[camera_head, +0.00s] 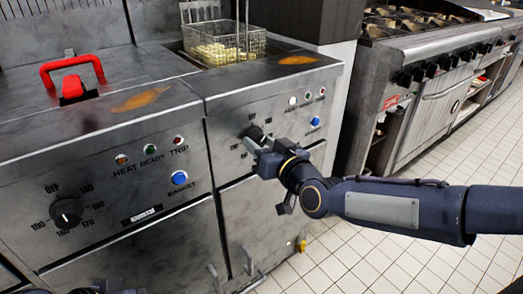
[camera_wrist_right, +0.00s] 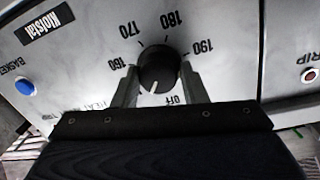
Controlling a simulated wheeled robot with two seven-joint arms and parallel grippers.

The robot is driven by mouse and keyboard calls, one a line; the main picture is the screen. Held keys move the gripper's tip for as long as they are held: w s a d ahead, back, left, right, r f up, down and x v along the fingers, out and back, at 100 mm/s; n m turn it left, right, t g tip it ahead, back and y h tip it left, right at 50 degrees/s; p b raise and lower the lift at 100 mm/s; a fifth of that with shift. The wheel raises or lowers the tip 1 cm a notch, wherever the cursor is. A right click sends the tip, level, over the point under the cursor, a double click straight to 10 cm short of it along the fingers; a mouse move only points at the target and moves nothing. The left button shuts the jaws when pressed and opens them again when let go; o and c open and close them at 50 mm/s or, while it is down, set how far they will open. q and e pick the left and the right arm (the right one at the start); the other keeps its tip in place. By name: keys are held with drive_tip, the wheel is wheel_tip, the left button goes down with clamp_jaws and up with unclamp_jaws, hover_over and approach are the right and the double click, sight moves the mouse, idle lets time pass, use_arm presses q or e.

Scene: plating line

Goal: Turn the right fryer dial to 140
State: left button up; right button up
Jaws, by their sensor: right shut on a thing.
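The right fryer dial (camera_head: 255,132) is a black knob on the right fryer's steel front, partly covered by my right gripper (camera_head: 262,146) in the head view. In the right wrist view my right gripper (camera_wrist_right: 158,82) is shut on the dial (camera_wrist_right: 158,66), one finger on each side. The dial's white mark points down in that view, a little left of the OFF label (camera_wrist_right: 178,98). Labels 160, 170, 180 and 190 show around the knob; I cannot see 140 there. A dark part of my left gripper (camera_head: 98,288) shows at the bottom edge; its fingers are unclear.
The left fryer has its own dial (camera_head: 66,212) and a red lid handle (camera_head: 72,72). A frying basket (camera_head: 225,48) with food sits in the right fryer. A blue basket button (camera_head: 315,122) is right of the dial. A stove (camera_head: 430,50) stands beyond; the tiled floor is clear.

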drive_tip(key=shift+w+d+r+m+b, duration=0.1)
drive_tip(key=shift+m+b, duration=0.4)
drive_tip(key=shift+m, duration=0.4)
drive_tip(key=shift+w+d+r+m+b, duration=0.1)
drive_tip(key=shift+m+b, duration=0.35)
drive_tip(key=shift+m, duration=0.45)
drive_tip(key=o, duration=0.9)
drive_tip(key=shift+a+f, duration=0.1)
drive_tip(key=shift+f, duration=0.05)
drive_tip(key=shift+o, duration=0.2)
drive_tip(key=shift+s, duration=0.15)
drive_tip(key=p+v, duration=0.1)
drive_tip(key=v, duration=0.6)
drive_tip(key=shift+s+d, duration=0.2)
drive_tip(key=shift+d, duration=0.05)
drive_tip(key=shift+g, duration=0.3)
